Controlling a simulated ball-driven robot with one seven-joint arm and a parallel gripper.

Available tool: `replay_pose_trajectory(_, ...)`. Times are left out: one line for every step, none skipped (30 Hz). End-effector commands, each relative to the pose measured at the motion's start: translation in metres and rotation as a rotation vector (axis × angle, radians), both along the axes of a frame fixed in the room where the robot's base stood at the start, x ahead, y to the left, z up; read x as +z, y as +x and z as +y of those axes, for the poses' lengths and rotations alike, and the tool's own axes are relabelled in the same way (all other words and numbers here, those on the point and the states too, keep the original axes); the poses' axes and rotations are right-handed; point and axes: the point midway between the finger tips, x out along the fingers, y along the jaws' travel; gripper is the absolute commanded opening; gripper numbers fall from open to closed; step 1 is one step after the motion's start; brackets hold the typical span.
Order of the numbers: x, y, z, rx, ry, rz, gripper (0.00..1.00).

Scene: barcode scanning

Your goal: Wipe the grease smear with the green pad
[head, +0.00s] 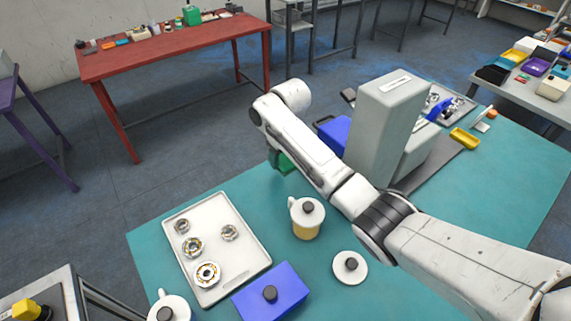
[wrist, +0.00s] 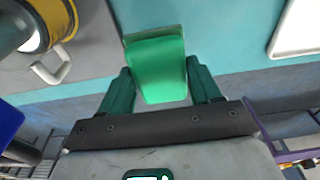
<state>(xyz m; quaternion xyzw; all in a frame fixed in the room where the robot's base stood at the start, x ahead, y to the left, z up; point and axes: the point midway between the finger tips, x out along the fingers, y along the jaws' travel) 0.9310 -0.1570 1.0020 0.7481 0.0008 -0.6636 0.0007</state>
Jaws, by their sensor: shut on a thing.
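In the wrist view, the green pad (wrist: 158,72) is a bright green block between the two dark green fingers of my gripper (wrist: 160,85). The fingers are shut on its sides. In the head view, a green part of the pad or fingers (head: 286,163) shows beneath my arm near the far edge of the teal table (head: 180,222); the rest is hidden by the arm. I cannot tell whether the pad touches the surface. I cannot make out the grease smear in either view.
A lidded cup with a yellow band (head: 306,229) stands near the gripper; it also shows in the wrist view (wrist: 50,20). A white tray (head: 238,262) holds several bearings. A blue box (head: 285,297) and a white knobbed disc (head: 350,272) lie nearer. A tall grey machine (head: 380,125) stands right.

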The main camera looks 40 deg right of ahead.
Motion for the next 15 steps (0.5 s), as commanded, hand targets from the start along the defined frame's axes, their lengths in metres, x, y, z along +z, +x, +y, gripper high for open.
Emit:
replay_pose_trajectory(0.006, 0.003, 0.0, 0.001, -0.001, -0.003, 0.34)
replay_pose_trajectory(0.009, 0.004, -0.001, 0.0, -0.001, -0.003, 0.34)
replay_pose_trajectory(0.012, 0.005, -0.001, 0.0, 0.0, -0.003, 0.34)
replay_pose_trajectory(0.014, 0.005, -0.001, 0.0, 0.0, -0.002, 0.34)
replay_pose_trajectory(0.015, 0.006, -0.001, 0.0, 0.0, -0.001, 0.34)
replay_pose_trajectory(0.017, 0.006, -0.001, 0.0, 0.0, -0.001, 0.34)
replay_pose_trajectory(0.018, 0.007, -0.001, 0.0, 0.0, -0.001, 0.34)
replay_pose_trajectory(0.019, 0.007, -0.001, 0.0, 0.0, -0.001, 0.34)
replay_pose_trajectory(0.019, 0.007, -0.001, 0.0, 0.0, -0.001, 0.34)
replay_pose_trajectory(0.019, 0.007, -0.001, 0.0, 0.0, -0.001, 0.34)
replay_pose_trajectory(0.019, 0.007, -0.001, 0.0, 0.0, -0.001, 0.34)
replay_pose_trajectory(0.019, 0.007, -0.001, 0.0, 0.0, -0.001, 0.34)
replay_pose_trajectory(0.019, 0.007, -0.001, 0.0, 0.0, -0.001, 0.34)
replay_pose_trajectory(0.019, 0.007, -0.001, 0.0, 0.0, -0.001, 0.34)
replay_pose_trajectory(0.019, 0.007, -0.001, 0.0, 0.0, -0.001, 0.34)
